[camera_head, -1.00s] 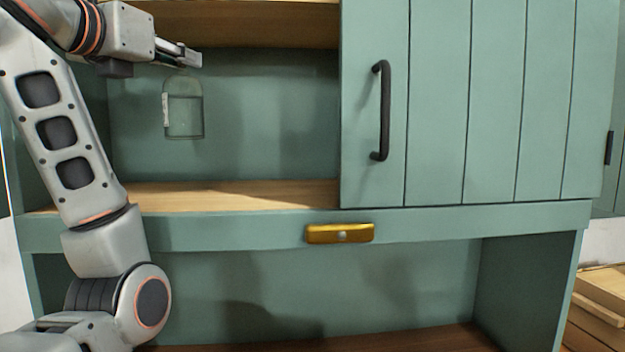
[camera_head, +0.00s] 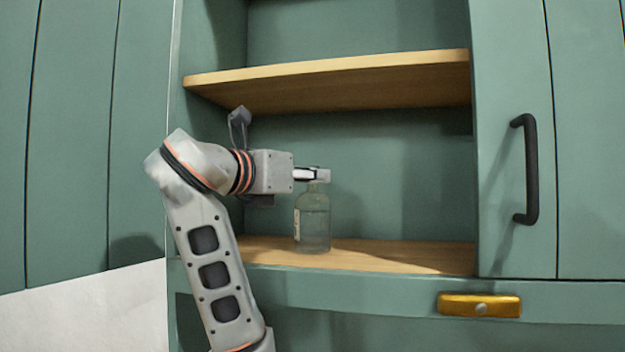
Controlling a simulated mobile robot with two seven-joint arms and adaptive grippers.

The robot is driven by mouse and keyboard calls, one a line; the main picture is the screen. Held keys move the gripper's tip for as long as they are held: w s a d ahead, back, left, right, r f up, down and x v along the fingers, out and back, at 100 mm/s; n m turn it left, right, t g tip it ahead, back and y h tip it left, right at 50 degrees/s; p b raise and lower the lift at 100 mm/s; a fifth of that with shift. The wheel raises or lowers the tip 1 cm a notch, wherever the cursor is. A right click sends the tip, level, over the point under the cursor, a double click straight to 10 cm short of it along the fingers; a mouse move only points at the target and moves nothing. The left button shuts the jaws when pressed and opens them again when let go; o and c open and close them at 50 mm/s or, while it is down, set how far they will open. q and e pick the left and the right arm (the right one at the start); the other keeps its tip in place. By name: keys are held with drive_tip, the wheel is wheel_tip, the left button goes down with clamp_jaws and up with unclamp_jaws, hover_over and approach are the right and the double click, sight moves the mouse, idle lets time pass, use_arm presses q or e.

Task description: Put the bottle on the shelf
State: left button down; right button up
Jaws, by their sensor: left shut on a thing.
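A clear glass bottle (camera_head: 313,222) with a pale label on its left side is upright in the open lower compartment of the green cupboard. My left gripper (camera_head: 318,175) is shut on the bottle's neck from the left. The bottle's base is at the wooden shelf board (camera_head: 400,256); I cannot tell for sure whether it touches. The bottle's neck is partly hidden by the fingers. An upper wooden shelf (camera_head: 340,80) runs above the gripper. My right gripper is not in view.
A green door (camera_head: 510,100) with a black handle (camera_head: 531,170) closes the right side. The cupboard's left side wall (camera_head: 215,50) stands close to my arm. The shelf board right of the bottle is clear. A brass pull (camera_head: 480,305) sits below.

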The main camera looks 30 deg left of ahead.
use_arm(q)
drive_tip(key=shift+s+r, duration=0.1)
drive_tip(key=c, duration=2)
unclamp_jaws()
drive_tip(key=shift+f, duration=0.2)
drive_tip(key=shift+o, duration=0.2)
drive_tip(key=shift+r, duration=0.25)
drive_tip(key=s+a+p, duration=0.1)
drive_tip(key=s, duration=1.1)
drive_tip(key=shift+a, duration=0.3)
